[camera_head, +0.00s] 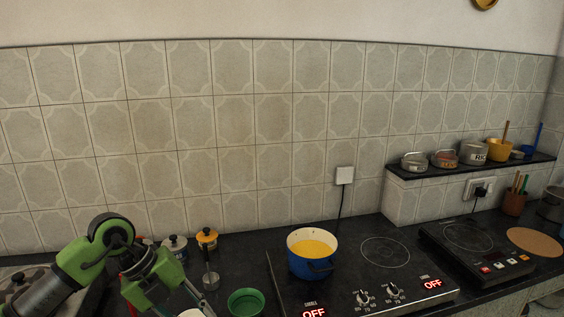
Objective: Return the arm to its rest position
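My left arm (108,236), green with black and grey parts, comes in from the lower left and bends down over the left part of the counter. Its far end runs to the bottom edge of the head view. I cannot make out its fingertips clearly or whether they hold anything. My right arm and gripper do not show.
A blue pot (313,263) with yellow contents stands on the black cooktop (385,292), whose displays read OFF. A green bowl (245,302), a steel utensil (210,279) and a yellow-topped container (207,239) stand near my arm. A second hob (475,248) is at right.

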